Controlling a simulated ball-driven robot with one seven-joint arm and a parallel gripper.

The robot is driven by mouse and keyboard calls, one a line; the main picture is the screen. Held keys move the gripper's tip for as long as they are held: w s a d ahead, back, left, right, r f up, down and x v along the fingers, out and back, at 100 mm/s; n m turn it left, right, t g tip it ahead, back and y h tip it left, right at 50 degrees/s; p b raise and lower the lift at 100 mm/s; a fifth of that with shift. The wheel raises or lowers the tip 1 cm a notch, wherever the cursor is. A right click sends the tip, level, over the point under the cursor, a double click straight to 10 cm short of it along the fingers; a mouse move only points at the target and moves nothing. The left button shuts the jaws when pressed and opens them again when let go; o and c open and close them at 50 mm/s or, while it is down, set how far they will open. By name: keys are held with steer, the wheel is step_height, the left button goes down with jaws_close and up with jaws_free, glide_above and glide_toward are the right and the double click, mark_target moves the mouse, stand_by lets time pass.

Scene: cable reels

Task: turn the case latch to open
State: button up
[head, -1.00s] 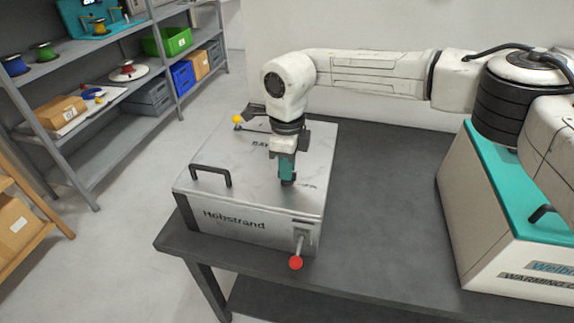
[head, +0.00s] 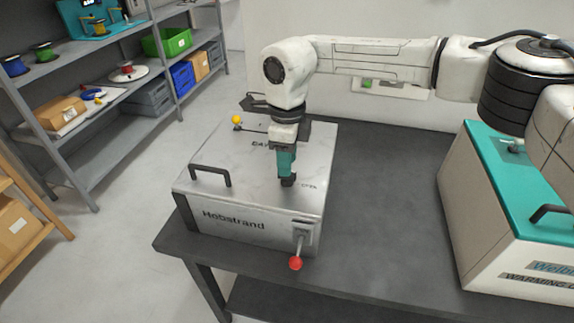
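A silver case (head: 255,190) marked "Hobstrand" stands on a dark table, its lid shut, with a black handle (head: 211,173) on top. The case latch (head: 299,243) is on the front face near the right corner, a metal lever hanging down with a red ball (head: 295,263) at its end. A second lever with a yellow ball (head: 236,119) shows at the far left edge of the case. My gripper (head: 288,183) points down over the right part of the lid, above and behind the latch, apart from it. Its fingers are too small and overlapped to judge their opening.
The dark table (head: 385,225) is bare to the right of the case. A white and teal box marked "Warming" (head: 480,235) stands at the right. Grey shelves (head: 130,110) with bins and reels stand at the left, beyond open floor.

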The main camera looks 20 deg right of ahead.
step_height(320, 180, up, 8)
steer(key=b, duration=0.1)
steer(key=shift+r, duration=0.2)
stand_by(0.4)
